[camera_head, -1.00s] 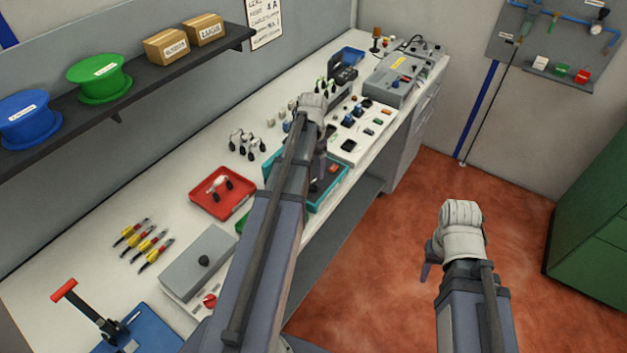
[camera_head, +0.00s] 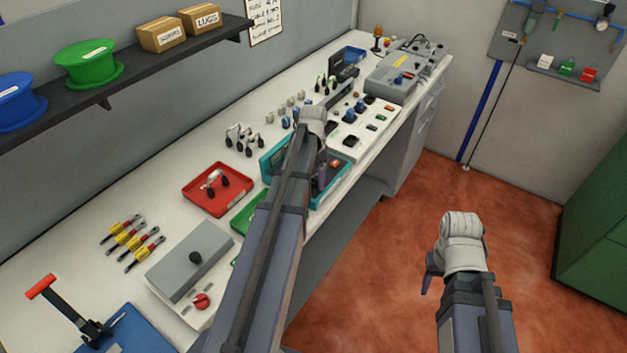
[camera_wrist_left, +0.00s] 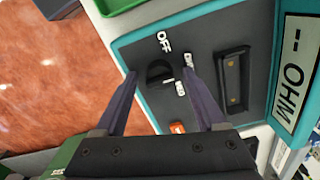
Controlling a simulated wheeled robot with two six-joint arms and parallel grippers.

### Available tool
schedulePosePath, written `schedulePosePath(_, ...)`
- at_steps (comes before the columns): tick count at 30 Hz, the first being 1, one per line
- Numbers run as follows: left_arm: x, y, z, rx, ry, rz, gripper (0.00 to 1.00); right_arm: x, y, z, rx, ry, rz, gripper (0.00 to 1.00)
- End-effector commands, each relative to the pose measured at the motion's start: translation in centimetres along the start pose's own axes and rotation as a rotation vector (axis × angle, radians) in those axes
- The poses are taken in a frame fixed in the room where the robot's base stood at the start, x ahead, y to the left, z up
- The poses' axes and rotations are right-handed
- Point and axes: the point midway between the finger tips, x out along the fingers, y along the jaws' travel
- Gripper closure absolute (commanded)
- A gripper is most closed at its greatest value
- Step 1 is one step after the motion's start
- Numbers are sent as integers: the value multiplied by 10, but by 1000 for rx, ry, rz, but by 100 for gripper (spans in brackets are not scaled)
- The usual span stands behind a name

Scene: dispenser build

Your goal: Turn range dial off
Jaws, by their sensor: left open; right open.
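A teal multimeter (camera_head: 268,166) lies on the bench, partly hidden behind my left arm in the head view. In the left wrist view the meter (camera_wrist_left: 128,40) shows a dark face, an OFF label, other small labels and a display reading "-- OHM". Its black round range dial (camera_wrist_left: 158,72) sits below the OFF label, with its light mark toward the other labels, not toward OFF. My left gripper (camera_wrist_left: 160,75) is open, its fingers on either side of the dial; I cannot tell if they touch it. My right gripper (camera_head: 432,275) hangs empty and open over the floor.
A red tray (camera_head: 192,194) with a small part lies left of the meter, beside a green tray (camera_head: 243,213). A panel with buttons and knobs (camera_head: 348,152) lies just beyond the meter. A grey box (camera_head: 185,262) stands nearer.

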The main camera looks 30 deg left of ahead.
Motion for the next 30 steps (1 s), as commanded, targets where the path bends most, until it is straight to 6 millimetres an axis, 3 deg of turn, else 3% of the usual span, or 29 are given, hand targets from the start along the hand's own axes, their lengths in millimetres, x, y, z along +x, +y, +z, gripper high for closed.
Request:
schedulePosePath(3,-1,0,0,0,0,0,27,-1,0,0,0,0,0,50)
schedulePosePath(22,-1,0,0,0,0,0,98,-1,0,0,0,0,0,50)
schedulePosePath(30,-1,0,0,-8,0,0,100,-1,0,0,0,0,0,50)
